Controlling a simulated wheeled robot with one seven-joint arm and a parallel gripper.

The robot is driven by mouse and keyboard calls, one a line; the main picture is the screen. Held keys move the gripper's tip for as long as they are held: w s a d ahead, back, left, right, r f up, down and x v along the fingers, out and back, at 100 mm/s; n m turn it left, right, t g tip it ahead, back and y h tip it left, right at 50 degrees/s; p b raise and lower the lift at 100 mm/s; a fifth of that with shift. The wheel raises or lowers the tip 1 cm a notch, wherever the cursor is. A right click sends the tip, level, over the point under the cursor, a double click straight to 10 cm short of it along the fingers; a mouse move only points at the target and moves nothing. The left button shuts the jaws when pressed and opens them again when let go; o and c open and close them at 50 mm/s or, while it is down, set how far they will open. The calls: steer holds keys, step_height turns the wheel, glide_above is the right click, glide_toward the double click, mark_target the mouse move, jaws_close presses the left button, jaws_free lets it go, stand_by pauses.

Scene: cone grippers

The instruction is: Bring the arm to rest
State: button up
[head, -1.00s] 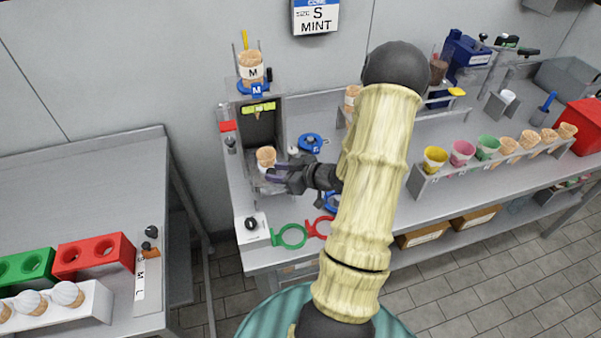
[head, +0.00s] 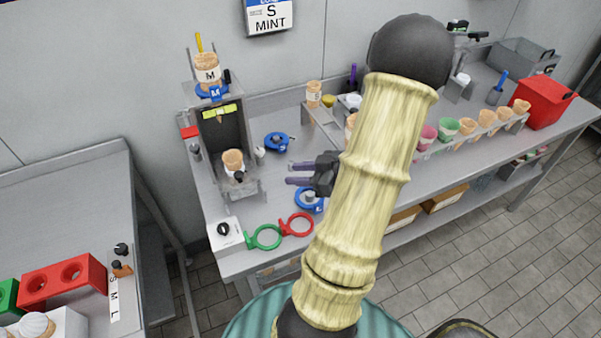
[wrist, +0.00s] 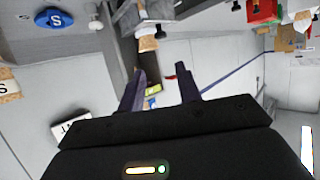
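My gripper (head: 300,174) is open and empty in the head view, its two purple fingers pointing left over the counter. It is to the right of the dispenser and apart from it. My arm crosses the middle of the head view in front of the counter. In the wrist view my gripper's fingers (wrist: 160,90) are spread with nothing between them. A cone (head: 233,160) stands at the dispenser's lower holder, left of my gripper; it also shows in the wrist view (wrist: 147,40).
Blue (head: 279,141), green (head: 264,237) and red (head: 297,224) ring tools lie on the counter. A rack of cones and coloured cups (head: 470,133) and a red bin (head: 545,102) stand at right.

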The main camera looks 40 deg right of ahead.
steer(key=shift+s, duration=0.1)
stand_by(0.5)
steer(key=w+a+m+g+h, duration=0.2)
steer(key=w+a+g+h, duration=0.3)
steer(key=w, duration=0.5)
steer(key=s+a+r+m+g, duration=0.1)
steer(key=s+a, duration=0.3)
steer(key=a, duration=0.5)
steer(key=s+a+m+g, duration=0.1)
steer(key=s+a+g, duration=0.2)
steer(key=a, duration=0.7)
steer(key=shift+s+r+m+g, duration=0.3)
steer(key=shift+s+r+m, duration=0.1)
steer(key=shift+s, duration=0.55)
